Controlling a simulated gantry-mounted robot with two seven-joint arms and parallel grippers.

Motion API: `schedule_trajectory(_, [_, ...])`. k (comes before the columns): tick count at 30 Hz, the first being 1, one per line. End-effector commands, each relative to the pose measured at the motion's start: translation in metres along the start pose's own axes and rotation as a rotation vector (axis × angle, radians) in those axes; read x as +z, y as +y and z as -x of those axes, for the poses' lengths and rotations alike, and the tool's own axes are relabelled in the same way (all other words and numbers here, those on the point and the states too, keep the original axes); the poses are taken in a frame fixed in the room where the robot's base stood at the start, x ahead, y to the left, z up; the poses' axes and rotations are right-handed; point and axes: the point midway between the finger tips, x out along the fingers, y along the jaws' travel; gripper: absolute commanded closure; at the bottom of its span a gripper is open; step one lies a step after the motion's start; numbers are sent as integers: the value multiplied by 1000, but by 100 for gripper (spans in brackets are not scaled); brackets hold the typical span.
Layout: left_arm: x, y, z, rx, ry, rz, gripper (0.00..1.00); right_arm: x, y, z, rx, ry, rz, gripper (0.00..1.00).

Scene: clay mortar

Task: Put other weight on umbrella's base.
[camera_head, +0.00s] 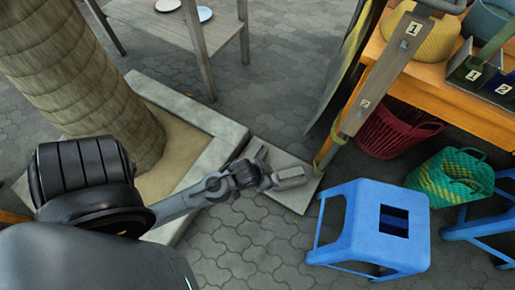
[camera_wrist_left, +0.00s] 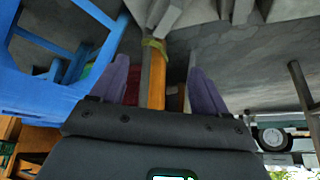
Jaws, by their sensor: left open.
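The umbrella's base seems to be the flat grey slab (camera_head: 298,201) on the paving, beside the planter's corner. A leaning wooden pole (camera_head: 366,95) with number tags and yellow rope meets its right side, and this pole (camera_wrist_left: 157,82) also shows in the wrist view. My left gripper (camera_head: 272,170) is over the slab, its jaws (camera_wrist_left: 162,75) open, with the pole seen between the fingers. Light grey angular pieces (camera_wrist_left: 240,10) show at the wrist view's top edge; I cannot tell whether one is a weight. The gripper hides part of the slab. My right gripper is out of view.
A blue stool (camera_head: 365,218) stands right of the slab. A red basket (camera_head: 395,128) and a green-yellow basket (camera_head: 450,178) sit by an orange table (camera_head: 455,95). A stone planter (camera_head: 205,125) with a thick trunk (camera_head: 75,70) is at left. Paving at the front is clear.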

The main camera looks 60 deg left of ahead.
Motion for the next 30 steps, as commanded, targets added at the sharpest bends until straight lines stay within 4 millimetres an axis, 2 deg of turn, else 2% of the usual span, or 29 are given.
schedule_trajectory(1, [-1,11,24,19,-31,-32,25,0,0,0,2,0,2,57])
schedule_trajectory(3, [3,23,51,39,-79,-68,25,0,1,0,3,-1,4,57])
schedule_trajectory(6, [8,34,82,60,-129,-105,25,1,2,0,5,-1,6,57])
schedule_trajectory(9, [12,40,100,73,-161,-129,25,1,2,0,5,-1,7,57])
schedule_trajectory(13, [14,42,110,78,-180,-142,25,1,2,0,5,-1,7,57])
schedule_trajectory(23, [14,42,112,78,-181,-141,25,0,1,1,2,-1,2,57])
schedule_trajectory(26, [11,42,117,78,-181,-141,25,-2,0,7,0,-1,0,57])
schedule_trajectory(30, [2,41,134,78,-181,-141,25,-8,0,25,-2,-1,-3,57])
